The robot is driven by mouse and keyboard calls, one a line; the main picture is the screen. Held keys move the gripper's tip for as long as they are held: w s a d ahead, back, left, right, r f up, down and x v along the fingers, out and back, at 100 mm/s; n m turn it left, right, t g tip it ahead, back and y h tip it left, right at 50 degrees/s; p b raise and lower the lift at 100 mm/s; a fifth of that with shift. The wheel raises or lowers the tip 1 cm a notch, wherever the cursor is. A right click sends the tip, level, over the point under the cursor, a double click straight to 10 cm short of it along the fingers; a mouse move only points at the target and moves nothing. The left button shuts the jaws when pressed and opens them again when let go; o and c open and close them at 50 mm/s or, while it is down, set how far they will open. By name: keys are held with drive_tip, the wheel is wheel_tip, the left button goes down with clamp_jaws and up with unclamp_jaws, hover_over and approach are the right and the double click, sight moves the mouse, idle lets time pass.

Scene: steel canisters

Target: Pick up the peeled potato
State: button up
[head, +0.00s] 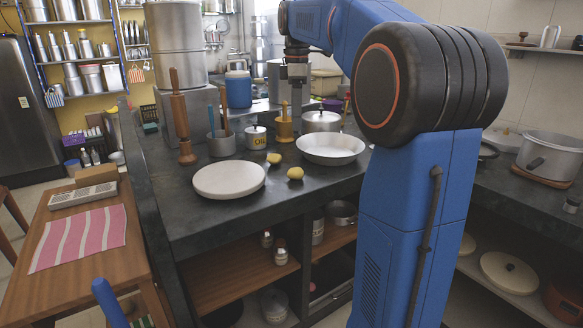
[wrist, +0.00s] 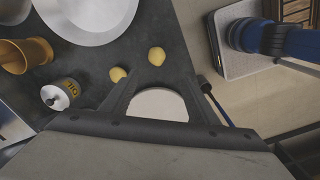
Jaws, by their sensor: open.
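Two small yellow potato-like lumps lie on the dark counter. One (head: 273,158) is between the oil canister and the white round board; it also shows in the wrist view (wrist: 118,74). The other (head: 295,173) is nearer the counter's front edge, also in the wrist view (wrist: 156,56). I cannot tell which is the peeled potato. My gripper (wrist: 158,85) is open and empty, with the white round board (wrist: 158,104) seen below between its fingers. In the head view my gripper (head: 297,88) hangs above the back of the counter, apart from both lumps.
A white bowl (head: 330,148) stands right of the lumps. The oil canister (head: 256,137), a brass mortar (head: 284,128) and a lidded pot (head: 321,121) stand behind. The white round board (head: 229,179) lies left.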

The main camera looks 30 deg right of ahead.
approach(295, 176)
wheel_tip(295, 176, down, 7)
drive_tip(key=shift+w+d+f, duration=0.1)
drive_tip(key=shift+w+f, duration=0.05)
idle(0.7)
drive_tip(key=shift+c, duration=0.5)
